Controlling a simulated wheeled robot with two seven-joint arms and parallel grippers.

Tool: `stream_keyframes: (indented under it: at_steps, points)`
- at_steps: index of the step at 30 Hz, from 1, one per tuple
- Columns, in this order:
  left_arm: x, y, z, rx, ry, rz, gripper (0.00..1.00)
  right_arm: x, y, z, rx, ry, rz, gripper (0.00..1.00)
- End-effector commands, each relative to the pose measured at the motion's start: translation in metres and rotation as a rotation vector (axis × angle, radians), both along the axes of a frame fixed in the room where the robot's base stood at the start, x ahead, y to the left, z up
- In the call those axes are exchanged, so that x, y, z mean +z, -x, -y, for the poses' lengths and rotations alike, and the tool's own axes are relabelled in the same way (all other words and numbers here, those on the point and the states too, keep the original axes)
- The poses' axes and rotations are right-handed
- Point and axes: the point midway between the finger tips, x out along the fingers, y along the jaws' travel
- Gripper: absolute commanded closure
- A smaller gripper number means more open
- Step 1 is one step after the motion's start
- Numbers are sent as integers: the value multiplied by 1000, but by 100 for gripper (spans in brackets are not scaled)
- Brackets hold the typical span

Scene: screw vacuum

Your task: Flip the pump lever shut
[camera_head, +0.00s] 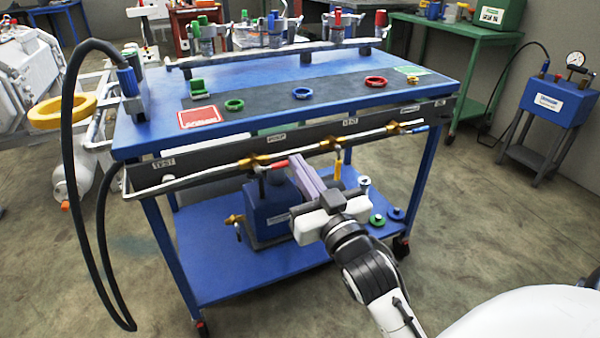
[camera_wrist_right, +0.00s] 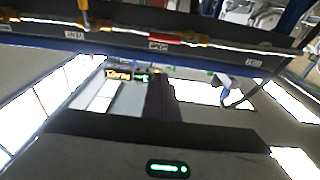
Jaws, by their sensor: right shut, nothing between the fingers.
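The pump valve (camera_head: 255,161) is a brass fitting on the pale pipe along the cart's front, below a small label that seems to read PUMP. Its red-ended lever (camera_head: 279,165) points right, roughly along the pipe. The red grip also shows near the top of the right wrist view (camera_wrist_right: 165,38). My right gripper (camera_head: 296,160) is shut and empty, its fingertips close to the red lever's end; I cannot tell if they touch. Its dark fingers stand in the middle of the wrist view (camera_wrist_right: 157,75). My left gripper is not in view.
A yellow lever (camera_head: 338,165) hangs down to the right of the red one, and a blue-ended lever (camera_head: 417,129) lies farther right. A blue pump box (camera_head: 266,207) stands on the lower shelf (camera_head: 220,275). A black hose (camera_head: 66,160) loops at left.

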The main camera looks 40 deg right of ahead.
Motion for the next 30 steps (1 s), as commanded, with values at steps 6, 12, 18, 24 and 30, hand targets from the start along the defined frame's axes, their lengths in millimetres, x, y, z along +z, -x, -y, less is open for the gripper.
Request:
stream_keyframes:
  at_steps: [6, 12, 18, 24, 30]
  points:
    - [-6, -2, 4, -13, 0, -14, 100, 7, -46, 11, 1, 2, 4, 100]
    - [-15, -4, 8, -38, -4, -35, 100, -5, -72, 17, 0, 0, -6, 100]
    - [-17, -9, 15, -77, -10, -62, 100, -25, -66, 16, 0, 0, -2, 100]
    - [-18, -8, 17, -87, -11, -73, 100, -30, -65, 15, 0, 0, -1, 100]
    - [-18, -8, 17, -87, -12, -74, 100, -29, -65, 15, 1, 0, -1, 100]
